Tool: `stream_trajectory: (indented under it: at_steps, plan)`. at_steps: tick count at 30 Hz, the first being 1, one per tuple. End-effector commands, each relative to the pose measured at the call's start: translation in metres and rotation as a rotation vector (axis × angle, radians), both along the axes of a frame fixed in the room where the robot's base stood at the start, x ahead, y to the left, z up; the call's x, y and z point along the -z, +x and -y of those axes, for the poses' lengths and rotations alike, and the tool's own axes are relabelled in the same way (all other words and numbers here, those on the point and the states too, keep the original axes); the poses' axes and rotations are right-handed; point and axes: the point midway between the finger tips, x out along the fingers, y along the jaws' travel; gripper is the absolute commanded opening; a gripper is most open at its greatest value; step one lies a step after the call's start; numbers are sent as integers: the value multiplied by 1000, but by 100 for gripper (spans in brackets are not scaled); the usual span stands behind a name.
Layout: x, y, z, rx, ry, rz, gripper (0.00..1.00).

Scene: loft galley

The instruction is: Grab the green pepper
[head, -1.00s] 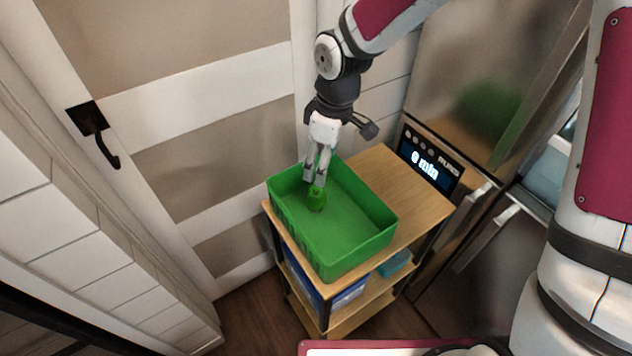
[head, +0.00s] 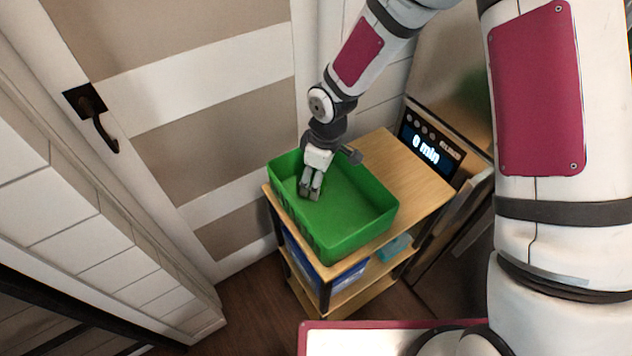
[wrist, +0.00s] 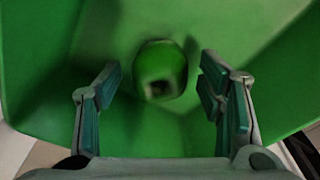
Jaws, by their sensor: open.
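The green pepper (wrist: 161,68) lies in the green bin, seen in the wrist view between and a little beyond my open fingers. In the head view my gripper hides it. The green bin (head: 365,232) stands on the top shelf of a wooden cart. My gripper (head: 309,196) is down inside the bin at its left part, pointing downward. In the wrist view my gripper (wrist: 162,95) is open, one finger on each side of the pepper, with a gap to each.
The wooden cart top (head: 405,180) is bare to the right of the bin. A blue container (head: 345,283) and a teal item (head: 396,247) sit on the lower shelf. A panelled door with a dark handle (head: 98,118) is at left, and an appliance with a display (head: 426,147) is behind.

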Motion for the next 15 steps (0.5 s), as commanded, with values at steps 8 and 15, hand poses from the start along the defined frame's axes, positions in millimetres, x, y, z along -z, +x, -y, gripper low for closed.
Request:
stream_trajectory:
  at_steps: [8,15]
  plan:
    - [19,1,-2,0,1,1,62]
    - [18,1,-2,0,1,1,42]
